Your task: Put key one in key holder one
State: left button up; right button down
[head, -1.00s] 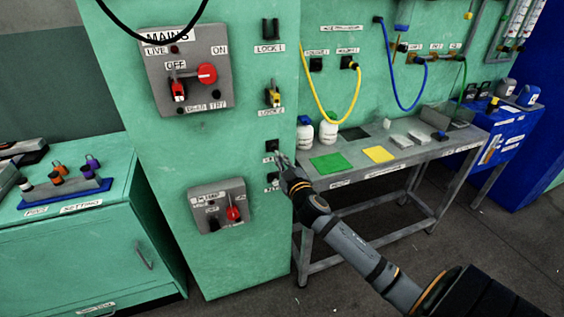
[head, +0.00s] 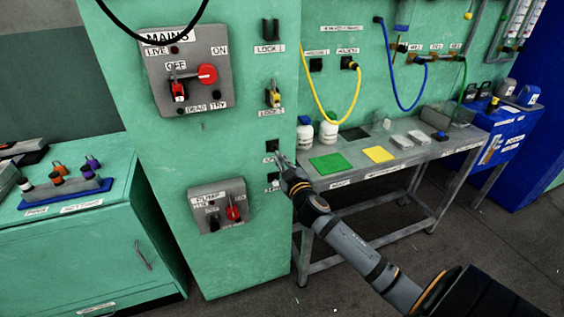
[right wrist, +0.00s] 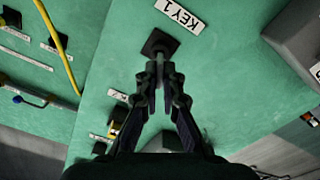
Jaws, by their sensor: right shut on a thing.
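Key holder one (head: 272,146) is a small black square fitting on the green panel. It also shows in the right wrist view (right wrist: 158,42), beside the label KEY 1 (right wrist: 181,15). My right gripper (head: 281,160) is at the panel just below and right of this holder. In the right wrist view its fingers (right wrist: 160,90) are closed around a small grey piece, key one (right wrist: 160,62). The far end of the key overlaps the lower edge of the holder. How deep it sits there cannot be told. My left gripper is not in view.
A grey pump switch box (head: 221,206) juts from the panel left of my right gripper. A yellow-handled lock (head: 273,95) hangs above. A metal table (head: 395,160) with green and yellow mats stands to the right. A yellow hose (head: 327,112) hangs above it.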

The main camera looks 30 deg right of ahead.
jog(key=shift+x, duration=1.35)
jog(key=c, duration=1.4)
grip_release()
jog(key=shift+c, duration=0.2)
jog(key=shift+s+a, duration=0.1)
jog(key=shift+s, duration=0.25)
jog(key=v, duration=1.1)
jog(key=shift+s, duration=0.2)
